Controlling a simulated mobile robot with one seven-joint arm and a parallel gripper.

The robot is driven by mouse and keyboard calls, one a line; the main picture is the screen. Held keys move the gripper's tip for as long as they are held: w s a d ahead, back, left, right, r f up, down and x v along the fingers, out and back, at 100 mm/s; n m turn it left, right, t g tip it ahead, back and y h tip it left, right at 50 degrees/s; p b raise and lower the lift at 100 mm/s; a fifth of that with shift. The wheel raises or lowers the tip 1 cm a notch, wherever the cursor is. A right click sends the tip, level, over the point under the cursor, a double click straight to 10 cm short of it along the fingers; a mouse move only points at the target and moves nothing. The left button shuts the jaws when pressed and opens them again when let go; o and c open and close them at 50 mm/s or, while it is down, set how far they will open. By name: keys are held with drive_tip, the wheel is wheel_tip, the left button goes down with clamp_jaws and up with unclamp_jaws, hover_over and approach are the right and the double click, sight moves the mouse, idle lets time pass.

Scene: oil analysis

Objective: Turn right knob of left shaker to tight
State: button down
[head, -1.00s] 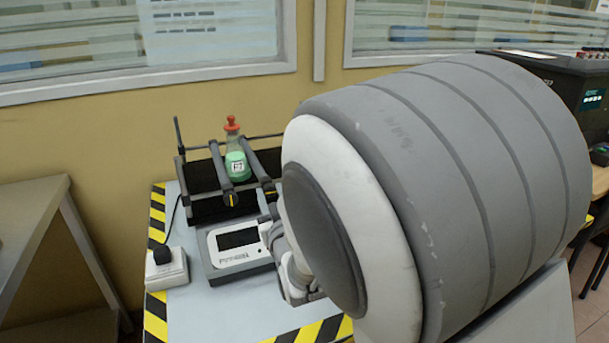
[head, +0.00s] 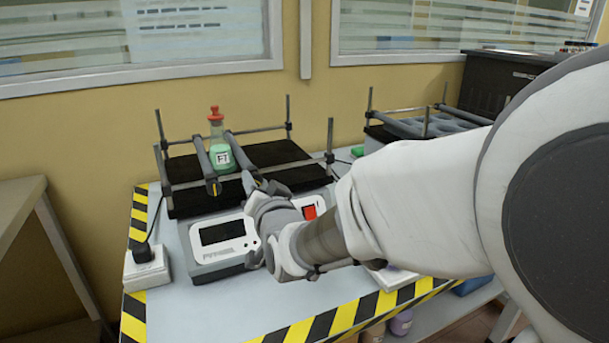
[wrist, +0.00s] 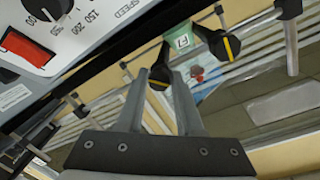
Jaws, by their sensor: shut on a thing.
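The left shaker (head: 222,242) has a black platform, grey clamp bars and a pale control panel. Two dark knobs with yellow marks sit at the bar ends. The left knob (head: 213,188) is clear of my gripper and also shows in the wrist view (wrist: 221,46). My gripper (wrist: 161,82) is shut on the right knob (wrist: 159,76), one finger on each side. The knob's yellow mark shows between the fingers. In the head view my gripper (head: 262,191) partly covers this knob. A green-filled flask (head: 220,150) with a red stopper stands between the clamp bars.
A second shaker (head: 435,122) with a grey-blue rack stands to the right, partly behind my arm. A white power box (head: 147,268) is left of the left shaker. Metal posts (head: 329,146) rise at the shaker's corners. Striped tape (head: 345,318) marks the table edge.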

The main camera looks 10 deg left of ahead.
drive_tip(key=m, duration=0.4)
drive_tip(key=shift+r, duration=0.1)
drive_tip(key=m, duration=0.4)
drive_tip(key=shift+g+y, duration=0.3)
drive_tip(key=shift+g, duration=0.1)
drive_tip(key=c, duration=0.6)
unclamp_jaws()
drive_tip(key=shift+o, duration=0.2)
